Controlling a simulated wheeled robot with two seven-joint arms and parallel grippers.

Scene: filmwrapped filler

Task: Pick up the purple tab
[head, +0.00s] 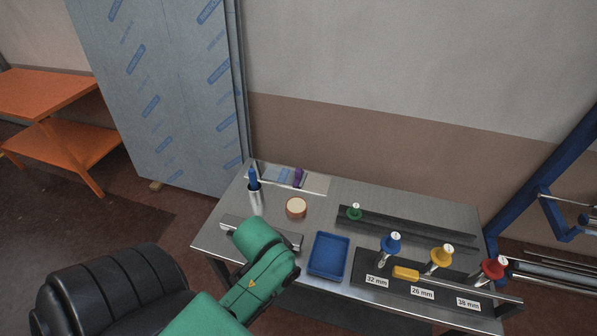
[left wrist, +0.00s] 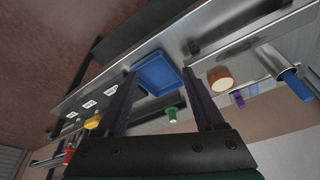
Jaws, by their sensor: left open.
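The purple tab (head: 298,177) stands upright at the back left of the metal table, on a pale strip beside a light blue patch. It also shows small in the left wrist view (left wrist: 238,98), right of the fingers. My left gripper (left wrist: 163,100) is open, with two dark fingers spread and nothing held between them. In the head view my green left arm reaches over the table's front left, and its fingers cannot be made out. The gripper is apart from the tab. My right gripper is not in view.
A metal cup (head: 256,198) with a blue-handled item and a round tan roll (head: 296,207) stand near the tab. A blue tray (head: 329,255) lies mid-table. Several coloured knobs, a yellow block (head: 405,273) and size labels fill the right side. A film-wrapped panel (head: 165,90) stands behind left.

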